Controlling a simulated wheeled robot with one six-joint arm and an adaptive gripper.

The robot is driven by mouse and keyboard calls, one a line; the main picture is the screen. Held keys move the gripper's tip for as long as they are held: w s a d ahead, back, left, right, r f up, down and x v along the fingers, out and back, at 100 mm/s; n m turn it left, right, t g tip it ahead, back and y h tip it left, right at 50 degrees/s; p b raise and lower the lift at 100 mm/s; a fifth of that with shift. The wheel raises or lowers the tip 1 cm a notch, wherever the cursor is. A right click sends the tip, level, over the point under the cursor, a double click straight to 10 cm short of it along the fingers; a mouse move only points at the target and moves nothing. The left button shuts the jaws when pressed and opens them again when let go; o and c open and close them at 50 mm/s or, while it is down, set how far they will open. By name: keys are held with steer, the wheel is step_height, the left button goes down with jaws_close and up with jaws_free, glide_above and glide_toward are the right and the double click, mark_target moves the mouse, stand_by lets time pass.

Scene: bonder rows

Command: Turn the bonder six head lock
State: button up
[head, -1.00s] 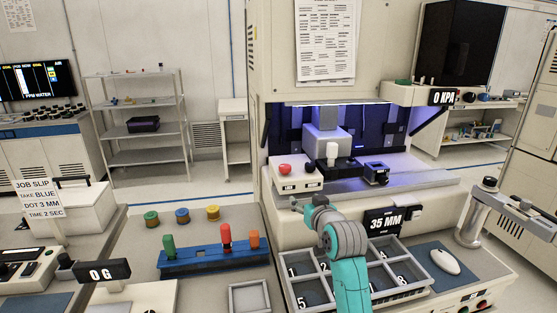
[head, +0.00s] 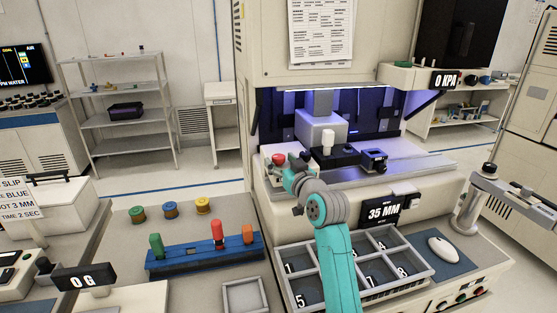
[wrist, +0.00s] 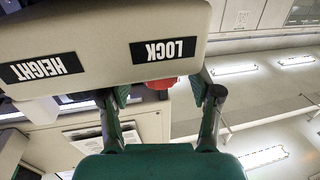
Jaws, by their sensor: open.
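The bonder's cream control box shows in the wrist view, upside down, with a LOCK label (wrist: 165,50) and a HEIGHT label (wrist: 40,68). A red knob (wrist: 160,83) shows partly past the box's edge on the LOCK side; the box hides the rest. My gripper (wrist: 164,90) is open, with one green-tipped finger on each side of the red knob. I cannot tell if either finger touches it.
A dark block (head: 374,161) and a white-topped part (head: 328,142) stand on the bonder deck to the right. A 35 MM display (head: 383,211) and a numbered tray (head: 420,267) are in front. A blue rack (head: 205,257) with coloured handles stands left.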

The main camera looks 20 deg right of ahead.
steer(key=shift+w+a, duration=0.15)
steer(key=shift+w, duration=0.75)
steer(key=c, duration=1.2)
